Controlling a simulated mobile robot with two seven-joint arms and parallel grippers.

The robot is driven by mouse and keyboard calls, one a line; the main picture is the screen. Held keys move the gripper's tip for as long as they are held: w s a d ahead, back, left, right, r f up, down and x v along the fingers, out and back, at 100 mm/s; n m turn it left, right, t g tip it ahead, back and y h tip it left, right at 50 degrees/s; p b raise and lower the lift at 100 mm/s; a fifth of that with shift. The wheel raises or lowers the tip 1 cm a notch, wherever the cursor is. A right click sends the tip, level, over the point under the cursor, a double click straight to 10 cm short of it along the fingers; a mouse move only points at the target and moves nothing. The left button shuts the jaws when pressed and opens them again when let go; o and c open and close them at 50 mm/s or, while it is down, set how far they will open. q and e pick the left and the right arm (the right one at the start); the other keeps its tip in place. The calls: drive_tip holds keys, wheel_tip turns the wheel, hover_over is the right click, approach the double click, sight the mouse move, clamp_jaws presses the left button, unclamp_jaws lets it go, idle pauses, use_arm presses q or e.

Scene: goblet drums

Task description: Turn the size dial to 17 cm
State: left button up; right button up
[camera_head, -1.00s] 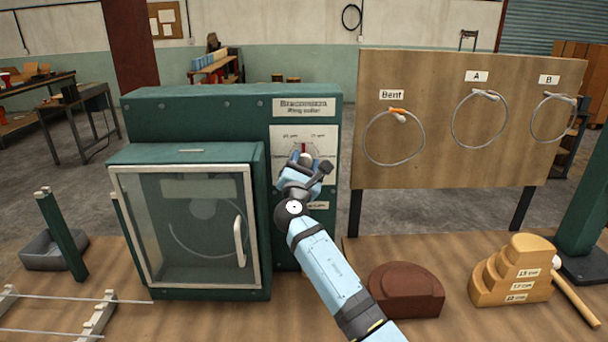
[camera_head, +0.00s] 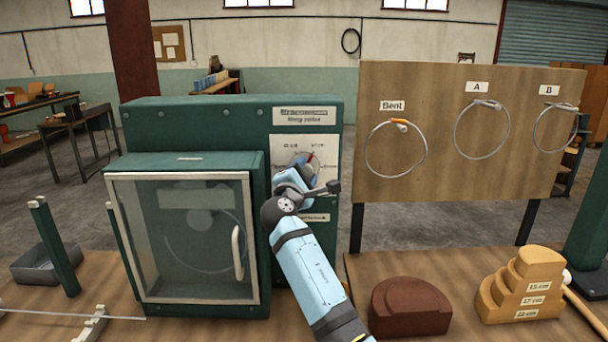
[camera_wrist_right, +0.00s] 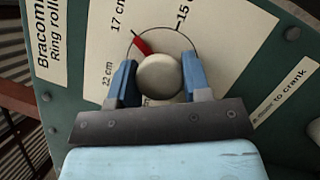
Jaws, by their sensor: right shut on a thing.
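The size dial is a round pale knob (camera_wrist_right: 160,76) with a red pointer (camera_wrist_right: 140,44) on a cream scale plate (camera_wrist_right: 95,50), seen in the right wrist view. The plate reads 22 cm, 17 cm and 15, the last partly cut off. The pointer points toward the 17 cm label; exact alignment with its mark is hard to tell. My right gripper (camera_wrist_right: 160,80) is shut on the knob, one blue finger on each side. In the head view my right gripper (camera_head: 302,168) covers most of the dial. My left gripper is out of view.
The green ring roller (camera_head: 230,117) has a glass-doored box (camera_head: 200,240) left of the dial. A board (camera_head: 470,135) with hung rings stands to the right. A brown block (camera_head: 410,305) and a stepped wooden gauge (camera_head: 525,285) sit on the bench.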

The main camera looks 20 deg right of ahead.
idle(0.3)
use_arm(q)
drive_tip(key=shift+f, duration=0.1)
use_arm(e)
drive_tip(key=o, duration=0.9)
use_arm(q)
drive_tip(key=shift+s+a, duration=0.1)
use_arm(e)
drive_tip(key=shift+f, duration=0.1)
